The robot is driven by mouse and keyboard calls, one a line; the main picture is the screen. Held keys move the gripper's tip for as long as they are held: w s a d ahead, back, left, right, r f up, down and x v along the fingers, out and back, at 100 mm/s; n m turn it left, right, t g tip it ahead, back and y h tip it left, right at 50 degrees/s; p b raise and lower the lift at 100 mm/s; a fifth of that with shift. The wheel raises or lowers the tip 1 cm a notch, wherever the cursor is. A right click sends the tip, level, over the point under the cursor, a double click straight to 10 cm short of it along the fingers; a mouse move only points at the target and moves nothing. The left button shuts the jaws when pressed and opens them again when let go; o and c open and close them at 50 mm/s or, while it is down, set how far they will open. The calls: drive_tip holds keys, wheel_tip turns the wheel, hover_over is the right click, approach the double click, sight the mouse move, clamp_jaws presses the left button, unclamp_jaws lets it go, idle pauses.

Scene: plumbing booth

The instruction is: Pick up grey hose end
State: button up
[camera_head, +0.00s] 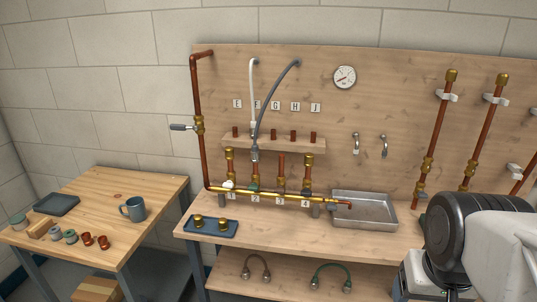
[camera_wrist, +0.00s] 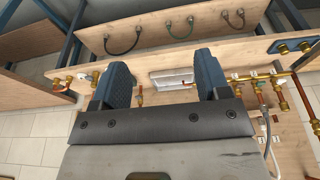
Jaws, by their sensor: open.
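In the head view, the grey hose (camera_head: 272,97) arches from high on the wooden backboard down to the left. Its lower metal end (camera_head: 255,154) is at the small shelf's front, above the brass manifold (camera_head: 270,198) near label 2. I cannot tell whether it is joined to anything. A white hose (camera_head: 253,90) hangs beside it, close to or touching it. In the wrist view, the grey hose (camera_wrist: 262,102) shows at the right, outside my fingers. My gripper (camera_wrist: 161,64) is open and empty, pointing toward the bench, apart from the hose.
A metal tray (camera_head: 364,222) sits right of the manifold. A dark tray (camera_head: 211,235) with brass fittings lies at the bench's left front. Copper pipes (camera_head: 433,140) stand at the right. A side table (camera_head: 100,205) holds a mug (camera_head: 133,209) and small parts.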

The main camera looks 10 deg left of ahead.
idle(0.5)
drive_tip(key=w+a+r+n, duration=0.1)
drive_tip(key=w+a+r, duration=0.15)
drive_tip(key=w, duration=0.55)
drive_tip(key=w+a+r+n, duration=0.1)
drive_tip(key=w+a+r, duration=0.1)
drive_tip(key=w+r, duration=0.35)
drive_tip(key=n+g+y, duration=0.1)
drive_tip(key=n, duration=0.6)
approach(255, 145)
wheel_tip(255, 145, down, 5)
drive_tip(key=shift+w+a+f, duration=0.1)
drive_tip(key=shift+w+f, duration=0.25)
drive_tip(key=shift+w, duration=0.25)
drive_tip(key=shift+w+a+f, duration=0.1)
drive_tip(key=shift+f, duration=1.15)
